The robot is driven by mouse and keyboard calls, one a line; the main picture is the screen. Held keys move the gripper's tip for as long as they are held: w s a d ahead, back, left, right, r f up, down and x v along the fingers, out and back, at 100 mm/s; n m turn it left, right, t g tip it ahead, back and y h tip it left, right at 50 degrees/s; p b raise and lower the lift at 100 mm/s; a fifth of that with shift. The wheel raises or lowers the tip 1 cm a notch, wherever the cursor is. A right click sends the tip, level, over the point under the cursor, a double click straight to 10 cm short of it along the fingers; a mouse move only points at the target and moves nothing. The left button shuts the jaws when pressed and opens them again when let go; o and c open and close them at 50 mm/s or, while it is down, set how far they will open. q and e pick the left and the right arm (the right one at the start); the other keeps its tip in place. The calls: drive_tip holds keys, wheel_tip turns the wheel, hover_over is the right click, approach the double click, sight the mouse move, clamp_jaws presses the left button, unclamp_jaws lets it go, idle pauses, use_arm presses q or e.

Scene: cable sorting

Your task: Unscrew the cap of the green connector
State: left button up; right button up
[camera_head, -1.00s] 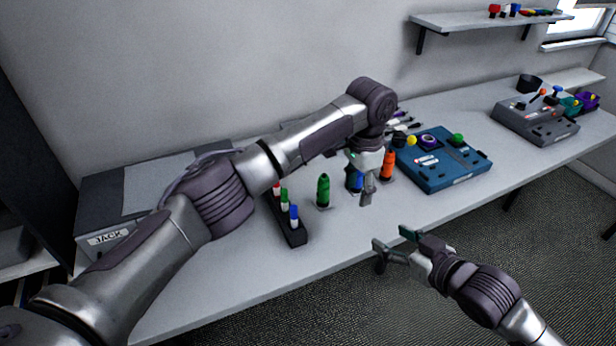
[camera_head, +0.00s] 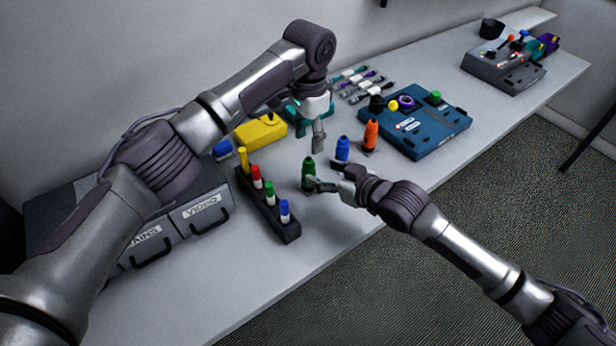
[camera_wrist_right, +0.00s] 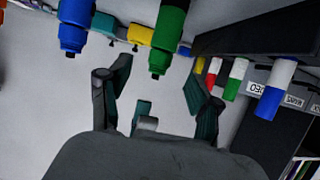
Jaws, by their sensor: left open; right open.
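The green connector (camera_head: 308,172) stands upright on the table, left of the blue connector (camera_head: 342,150) and the orange connector (camera_head: 370,135). Its narrower top end faces up. My right gripper (camera_head: 327,178) is open and low beside the green connector, on its right, with one finger in front of its lower part. In the right wrist view, which looks inverted, the green connector (camera_wrist_right: 167,40) hangs from the top edge, just beyond the open fingers (camera_wrist_right: 157,85). I cannot tell whether they touch it. My left gripper (camera_head: 318,138) is open and empty above the table, behind the connectors.
A yellow box (camera_head: 261,132) and grey drawers (camera_head: 205,210) are farther left. A blue panel (camera_head: 425,128) stands right. The table's front edge is close to my right arm.

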sight(313, 168)
drive_tip(key=x, duration=0.6)
drive_tip(key=shift+w+a+f, duration=0.1)
drive_tip(key=shift+w+a, duration=0.15)
clamp_jaws()
